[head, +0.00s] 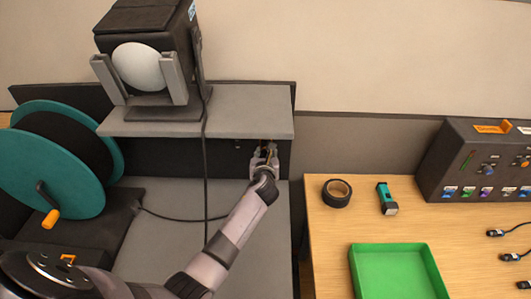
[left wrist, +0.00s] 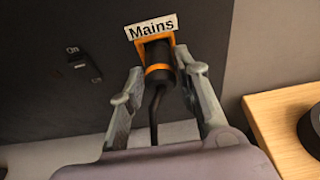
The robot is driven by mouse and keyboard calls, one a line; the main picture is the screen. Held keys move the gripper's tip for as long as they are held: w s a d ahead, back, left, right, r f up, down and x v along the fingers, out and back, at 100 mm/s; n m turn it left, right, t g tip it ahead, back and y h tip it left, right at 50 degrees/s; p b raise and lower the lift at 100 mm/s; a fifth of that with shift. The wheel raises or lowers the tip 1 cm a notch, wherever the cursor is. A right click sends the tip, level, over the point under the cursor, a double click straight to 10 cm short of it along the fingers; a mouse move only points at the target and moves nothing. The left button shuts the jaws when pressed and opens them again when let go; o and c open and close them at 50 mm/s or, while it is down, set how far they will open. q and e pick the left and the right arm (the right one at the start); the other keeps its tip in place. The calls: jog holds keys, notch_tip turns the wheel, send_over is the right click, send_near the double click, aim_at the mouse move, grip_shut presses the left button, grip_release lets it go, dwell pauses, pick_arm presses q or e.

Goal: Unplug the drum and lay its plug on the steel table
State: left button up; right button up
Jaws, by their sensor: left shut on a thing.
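The drum (head: 75,160) is a teal reel with a black middle and an orange crank, at the left in the head view. A dark cable (head: 165,217) runs from its base across the grey steel table (head: 150,248) and passes behind my left arm. My left gripper (head: 264,160) is at the dark panel under the grey shelf. In the left wrist view its fingers (left wrist: 158,70) are shut on a black plug with an orange ring (left wrist: 158,71). The plug is at the orange-framed socket under the "Mains" label (left wrist: 152,27), its cord hanging down. My right gripper is not in view.
A black lamp (head: 150,60) stands on the grey shelf (head: 245,112), its cable hanging down. A switch marked "On" (left wrist: 82,62) is left of the socket. A wooden table (head: 325,225) at right holds tape, a torch, a green tray and a control box.

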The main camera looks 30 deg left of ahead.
aim_at(266, 154)
pick_arm(q)
grip_shut()
jog(key=shift+s+d+f, duration=0.1)
jog(key=shift+f, duration=0.05)
jog(key=shift+s, duration=0.15)
jog(key=shift+s+d+r+p, duration=0.2)
jog(key=shift+s+d+p, duration=0.05)
jog(key=shift+s+p, duration=0.2)
jog(key=shift+s+d+p, duration=0.35)
jog(key=shift+s+p, duration=0.1)
jog(key=shift+s, duration=0.2)
jog(key=shift+s+d+p, duration=0.4)
jog(key=shift+s+p, duration=0.05)
jog(key=shift+s, duration=0.4)
